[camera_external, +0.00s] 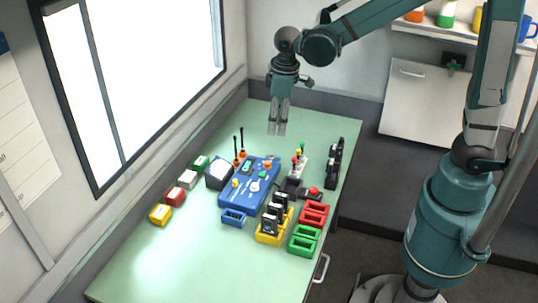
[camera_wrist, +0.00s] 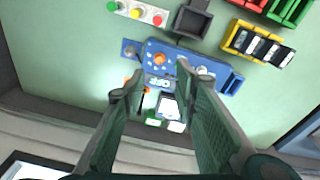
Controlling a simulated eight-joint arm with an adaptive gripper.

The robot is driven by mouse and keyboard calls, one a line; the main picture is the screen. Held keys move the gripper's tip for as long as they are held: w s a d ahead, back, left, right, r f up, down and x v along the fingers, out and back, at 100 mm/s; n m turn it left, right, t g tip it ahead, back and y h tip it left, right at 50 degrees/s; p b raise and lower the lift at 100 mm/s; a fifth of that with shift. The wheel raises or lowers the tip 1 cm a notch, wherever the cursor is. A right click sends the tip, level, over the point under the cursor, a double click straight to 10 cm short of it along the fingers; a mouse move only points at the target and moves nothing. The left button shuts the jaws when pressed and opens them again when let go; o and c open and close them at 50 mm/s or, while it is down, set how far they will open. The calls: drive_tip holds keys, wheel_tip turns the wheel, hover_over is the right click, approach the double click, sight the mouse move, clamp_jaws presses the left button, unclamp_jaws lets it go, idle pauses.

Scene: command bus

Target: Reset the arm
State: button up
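My gripper (camera_external: 277,128) hangs from my raised arm above the back part of the green table (camera_external: 130,270). Its fingers point down. In the wrist view its two fingers (camera_wrist: 158,85) stand apart with nothing between them, so it is open and empty. The blue panel (camera_external: 240,195) with coloured knobs lies below it, and it also shows beyond the fingertips in the wrist view (camera_wrist: 185,58). My gripper touches nothing.
A yellow holder with dark blocks (camera_external: 267,238), red bins (camera_external: 314,214) and green bins (camera_external: 303,241) stand at the right. Small coloured boxes (camera_external: 175,196) line the window side. Black radios (camera_external: 334,163) stand near the right edge. The front of the table is clear.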

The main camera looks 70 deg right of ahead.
drive_tip(key=s+r+m+t, duration=0.1)
drive_tip(key=s+r+t, duration=0.2)
drive_tip(key=s, duration=0.8)
drive_tip(key=s+d+r+m+t, duration=0.1)
drive_tip(key=s+r+m+t, duration=0.1)
drive_tip(key=s+r, duration=0.4)
drive_tip(key=shift+s+d+r+t, duration=0.25)
drive_tip(key=shift+s+t, duration=0.25)
drive_tip(key=shift+s, duration=2.15)
drive_tip(key=shift+w, duration=0.1)
idle(1.1)
